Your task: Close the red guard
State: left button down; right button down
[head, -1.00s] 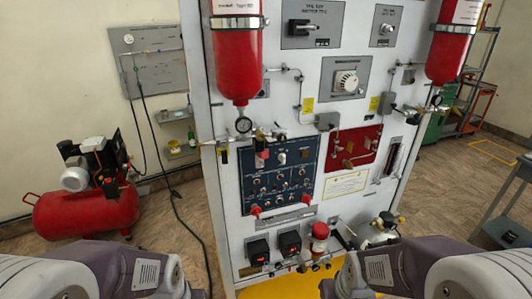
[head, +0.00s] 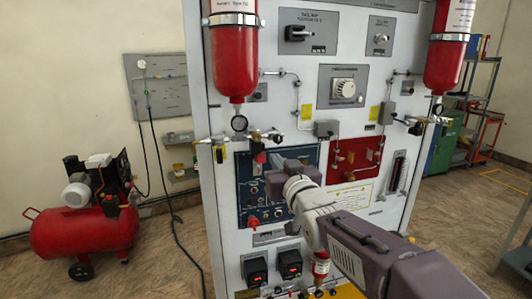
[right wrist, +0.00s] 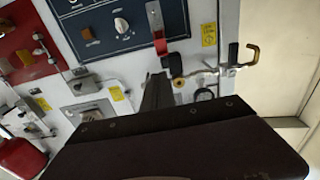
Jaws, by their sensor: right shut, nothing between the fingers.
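The red guard (head: 260,157) is a small red piece at the upper left corner of the blue switch panel (head: 243,222). It also shows in the right wrist view (right wrist: 160,44), beside a black part. Whether it is raised or lowered is hard to tell. My right gripper (head: 270,182) is in front of the blue panel, just below and right of the guard, and covers much of the panel. In the right wrist view its fingers (right wrist: 157,90) are together and empty, apart from the guard in the picture. My left gripper is out of view.
Brass valves and a gauge (head: 239,123) stick out above the guard. Red cylinders (head: 235,62) hang on the white cabinet. A red panel (head: 355,160) is right of the blue one. A red compressor (head: 84,230) stands on the floor at left.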

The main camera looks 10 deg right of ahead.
aim_at(260, 157)
jog(key=w+p, duration=0.1)
jog(key=w, duration=0.7)
jog(key=shift+a, duration=0.15)
